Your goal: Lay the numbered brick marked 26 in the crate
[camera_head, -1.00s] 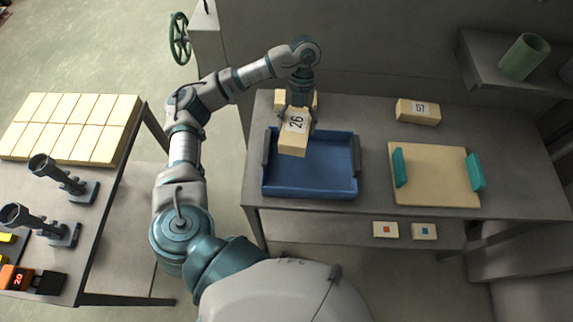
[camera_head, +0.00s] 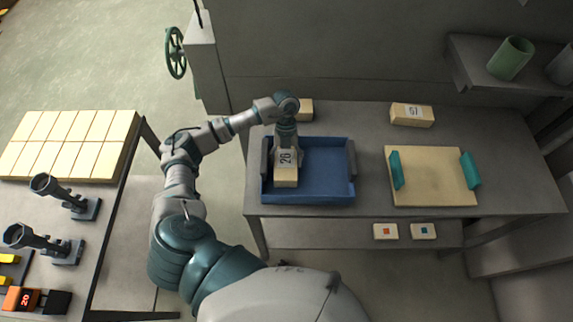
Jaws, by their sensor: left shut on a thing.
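The numbered brick (camera_head: 286,178) is pale yellow with a white label, which read 26 a second ago and is small and blurred now. It is inside the outline of the blue crate (camera_head: 328,172), in its left part. My left gripper (camera_head: 287,158) points down over the crate and is shut on the brick. I cannot tell whether the brick touches the crate floor. The crate has dark grey handles at its left and right ends. My right gripper is out of view.
Another brick (camera_head: 304,110) lies behind the crate, partly hidden by my arm. A labelled brick (camera_head: 412,115) lies at the back right. A tan board (camera_head: 432,178) with teal handles is right of the crate. A green cup (camera_head: 511,58) stands on the shelf.

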